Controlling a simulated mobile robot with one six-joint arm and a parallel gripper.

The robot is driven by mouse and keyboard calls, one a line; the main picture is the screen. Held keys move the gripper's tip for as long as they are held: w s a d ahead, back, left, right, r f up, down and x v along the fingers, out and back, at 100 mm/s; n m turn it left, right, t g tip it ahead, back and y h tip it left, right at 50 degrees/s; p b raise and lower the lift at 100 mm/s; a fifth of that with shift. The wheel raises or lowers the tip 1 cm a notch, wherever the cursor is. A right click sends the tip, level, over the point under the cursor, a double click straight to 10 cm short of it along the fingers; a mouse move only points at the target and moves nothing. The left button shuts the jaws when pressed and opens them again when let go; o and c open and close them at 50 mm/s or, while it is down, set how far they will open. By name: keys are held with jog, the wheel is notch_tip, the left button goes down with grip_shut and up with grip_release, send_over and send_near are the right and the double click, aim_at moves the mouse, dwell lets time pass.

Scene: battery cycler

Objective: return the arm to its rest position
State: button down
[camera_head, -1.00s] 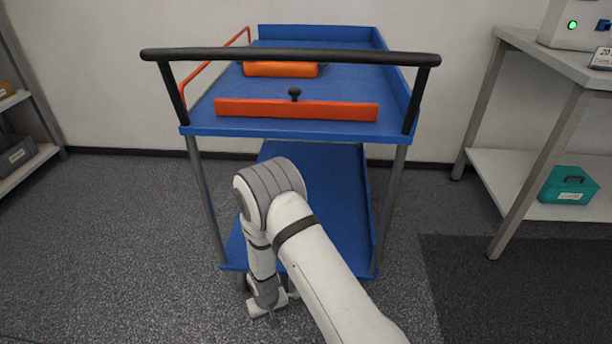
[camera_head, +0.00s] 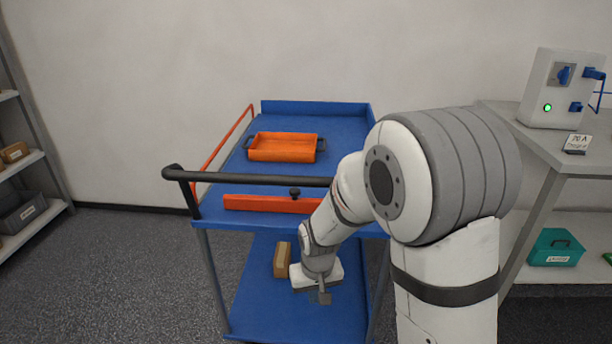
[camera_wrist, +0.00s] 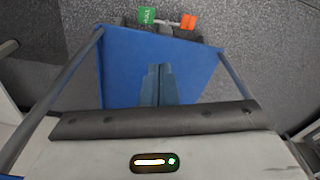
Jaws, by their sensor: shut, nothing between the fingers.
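My arm rises at the right of the head view and bends down in front of the blue cart. My gripper (camera_head: 322,298) points down at the arm's end, over the cart's lower shelf in that view. In the wrist view, the two fingers (camera_wrist: 160,72) lie together with nothing between them. I cannot tell the gripper's exact height or whether it is inside the cart's outline.
The blue cart (camera_head: 345,130) has a black handle bar (camera_head: 250,179), and an orange tray (camera_head: 283,147) on its top. A brown block (camera_head: 282,260) shows at the lower shelf. A bench (camera_head: 550,148) with a white device (camera_head: 562,88) stands right; shelving (camera_head: 40,215) stands left.

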jog(key=s+d+r+m+p, duration=0.1)
jog(key=s+d+r+p, duration=0.3)
jog(key=r, duration=0.7)
jog(key=s+d+r+t+p, duration=0.1)
jog(key=s+d+r+p, duration=0.3)
jog(key=r, duration=0.6)
jog(key=s+d+r+m+p, duration=0.1)
jog(key=s+d+r+p, duration=0.4)
jog(key=r, duration=0.6)
jog(key=s+p, duration=0.2)
jog(key=s, duration=0.1)
jog(key=shift+s+r+m, duration=0.3)
jog(key=shift+s+r, duration=0.05)
